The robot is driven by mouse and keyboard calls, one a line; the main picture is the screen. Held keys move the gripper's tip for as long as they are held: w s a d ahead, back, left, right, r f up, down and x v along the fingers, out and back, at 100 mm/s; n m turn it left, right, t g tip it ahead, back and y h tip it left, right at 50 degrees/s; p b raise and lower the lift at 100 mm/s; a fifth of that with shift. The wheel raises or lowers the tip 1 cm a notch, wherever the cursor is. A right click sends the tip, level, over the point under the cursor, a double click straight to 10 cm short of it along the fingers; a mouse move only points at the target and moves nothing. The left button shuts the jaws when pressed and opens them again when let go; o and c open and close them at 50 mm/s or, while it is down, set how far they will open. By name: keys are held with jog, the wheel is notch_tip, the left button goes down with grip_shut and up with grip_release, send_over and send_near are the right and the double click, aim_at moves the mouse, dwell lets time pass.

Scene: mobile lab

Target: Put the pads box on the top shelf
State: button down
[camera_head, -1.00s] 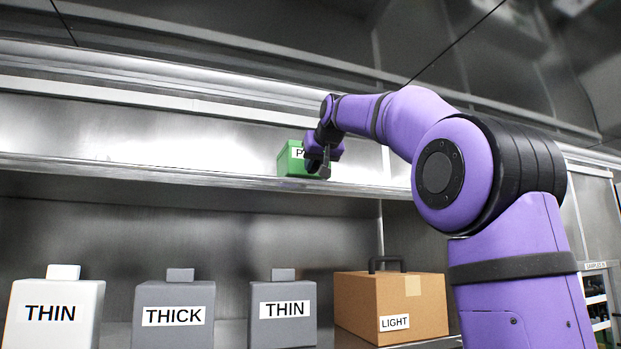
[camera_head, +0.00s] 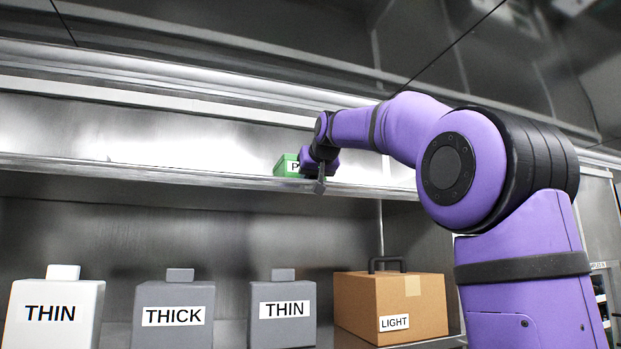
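The pads box (camera_head: 284,166) is green with a white label, of which only a "P" shows. It is at the top shelf (camera_head: 140,172), just above the shelf's front lip, which hides its lower part. My gripper (camera_head: 320,184) is at the box's right front and covers its right side. One dark finger hangs in front of the shelf lip. The fingers' grip is hidden, so I cannot tell whether they hold the box or whether it rests on the shelf.
A white THIN jug (camera_head: 55,318), a grey THICK jug (camera_head: 173,328), a grey THIN jug (camera_head: 283,320) and a brown LIGHT case (camera_head: 391,305) stand on the lower shelf. The top shelf left of the pads box is clear.

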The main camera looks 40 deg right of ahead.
jog(key=c, duration=0.9)
grip_release()
jog(key=shift+s+a+r, duration=0.1)
jog(key=shift+s+r, duration=0.1)
jog(key=shift+s, duration=0.1)
jog(key=v, duration=1.1)
jog(key=shift+s, duration=0.15)
jog(key=s+a+f+n+g+y, duration=0.1)
jog(key=s+a+f, duration=0.3)
jog(key=f, duration=1.2)
jog(key=s+a+f+n+g+y, duration=0.1)
jog(key=s+a+f+g, duration=0.3)
jog(key=s+f, duration=0.7)
jog(key=s+a+f+n+g+y, duration=0.1)
jog(key=s+a+f, duration=0.4)
jog(key=f, duration=1.6)
jog(key=shift+s+a+g+y, duration=0.2)
jog(key=shift+s+g, duration=0.25)
jog(key=shift+s, duration=0.4)
jog(key=shift+s+a+g+y, duration=0.2)
jog(key=shift+s+g, duration=0.25)
jog(key=shift+s, duration=0.4)
